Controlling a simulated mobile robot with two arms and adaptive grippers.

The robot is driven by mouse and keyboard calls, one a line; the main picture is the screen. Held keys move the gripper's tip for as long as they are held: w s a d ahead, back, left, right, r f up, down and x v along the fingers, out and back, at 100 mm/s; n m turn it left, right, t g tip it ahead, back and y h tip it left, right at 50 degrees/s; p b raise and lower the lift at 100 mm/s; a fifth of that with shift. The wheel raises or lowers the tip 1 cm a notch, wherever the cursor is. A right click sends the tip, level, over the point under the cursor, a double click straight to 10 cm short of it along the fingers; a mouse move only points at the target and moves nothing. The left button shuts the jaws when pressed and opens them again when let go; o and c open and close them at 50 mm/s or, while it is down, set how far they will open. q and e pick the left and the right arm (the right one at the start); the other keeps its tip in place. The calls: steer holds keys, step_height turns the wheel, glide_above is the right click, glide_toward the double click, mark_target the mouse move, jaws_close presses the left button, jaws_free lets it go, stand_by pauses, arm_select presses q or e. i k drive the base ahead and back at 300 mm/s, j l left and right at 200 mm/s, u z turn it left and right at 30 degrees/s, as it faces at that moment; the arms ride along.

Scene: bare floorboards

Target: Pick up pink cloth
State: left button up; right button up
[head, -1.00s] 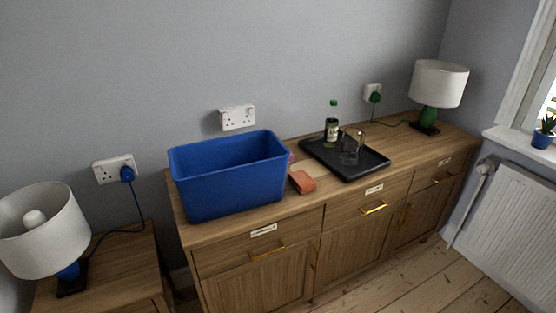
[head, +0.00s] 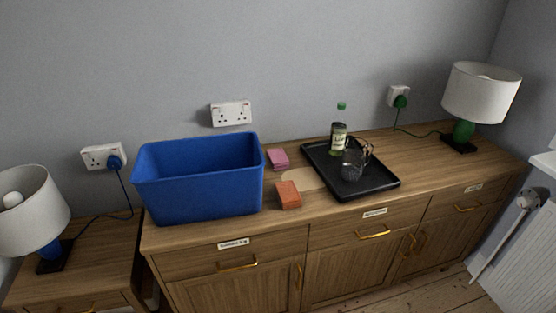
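Neither of my grippers shows in the head view.
A black tray (head: 375,187) holds a green-capped bottle (head: 339,138) and glassware (head: 352,165). A pale round mat (head: 303,180) lies between the cloths and the tray. A white lamp (head: 480,93) stands far right, another lamp (head: 30,210) on the left cabinet. Sideboard drawers are shut.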

mark_target(279, 161)
steer(key=i+l+u, duration=0.1)
steer(key=l, duration=0.25)
steer(key=i+l+u, duration=0.1)
steer(key=l, duration=0.25)
steer(key=i+l, duration=0.1)
steer(key=l, duration=0.3)
steer(key=i+l+u, duration=0.15)
steer(key=l, duration=0.2)
